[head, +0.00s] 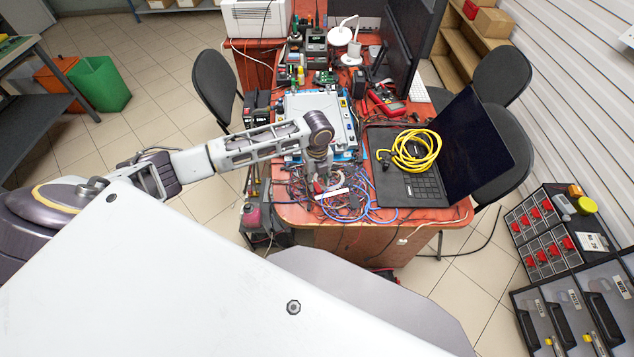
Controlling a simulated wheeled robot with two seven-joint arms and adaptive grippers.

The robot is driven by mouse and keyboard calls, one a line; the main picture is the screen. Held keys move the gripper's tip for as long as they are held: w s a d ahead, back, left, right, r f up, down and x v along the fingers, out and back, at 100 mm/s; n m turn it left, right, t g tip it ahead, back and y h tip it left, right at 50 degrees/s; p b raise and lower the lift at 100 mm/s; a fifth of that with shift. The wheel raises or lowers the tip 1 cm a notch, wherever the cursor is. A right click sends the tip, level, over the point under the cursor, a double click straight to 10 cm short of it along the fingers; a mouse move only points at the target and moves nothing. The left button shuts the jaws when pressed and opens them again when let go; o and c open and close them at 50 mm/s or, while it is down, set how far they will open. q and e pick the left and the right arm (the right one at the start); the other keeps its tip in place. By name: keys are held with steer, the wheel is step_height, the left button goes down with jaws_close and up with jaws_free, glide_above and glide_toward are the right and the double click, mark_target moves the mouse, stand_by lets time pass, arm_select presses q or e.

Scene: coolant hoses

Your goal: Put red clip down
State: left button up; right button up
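My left arm reaches in from the left over the front of the red-brown table (300,214). My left gripper (320,178) points down over a tangle of wires (345,205). A small red piece (317,187), perhaps the red clip, shows right at its fingertips. It is too small to tell whether the fingers hold it or are apart from it. A small white strip (332,194) lies just beside it on the wires. My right gripper is not in view.
An open black laptop (420,187) with a coiled yellow cable (414,150) on it stands right of the gripper. A white-and-blue device (300,105) lies behind. Black chairs (213,84) flank the table. Red-handled drawers (540,232) stand at the right.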

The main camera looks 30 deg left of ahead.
mark_target(317, 186)
arm_select(q)
step_height(317, 186, up, 9)
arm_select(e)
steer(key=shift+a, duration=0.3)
arm_select(q)
steer(key=shift+r, duration=0.1)
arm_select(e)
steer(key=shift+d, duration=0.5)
arm_select(q)
steer(key=shift+s, duration=0.1)
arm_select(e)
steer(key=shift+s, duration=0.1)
